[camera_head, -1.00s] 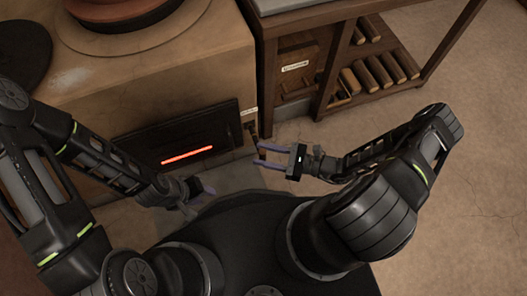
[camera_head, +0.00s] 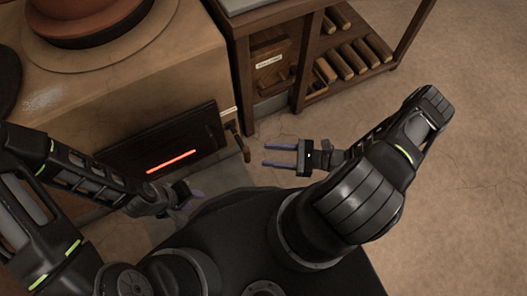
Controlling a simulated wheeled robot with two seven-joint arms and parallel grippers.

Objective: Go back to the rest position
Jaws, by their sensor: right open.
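My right gripper (camera_head: 279,154) is open and empty, its two purple-grey fingers pointing left, above the floor in front of the table. My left gripper (camera_head: 190,194) is low at the left, in front of the oven. Its fingers show only in part, so I cannot tell whether its jaws are apart. Both arms are bent close around my own dark base.
A clay oven (camera_head: 150,85) with a dark door (camera_head: 165,150) and a glowing red slot stands at the left, close to my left arm. A wooden table (camera_head: 262,22) with a lower shelf of several wooden rolls (camera_head: 352,58) stands behind. The floor (camera_head: 460,120) at the right is clear.

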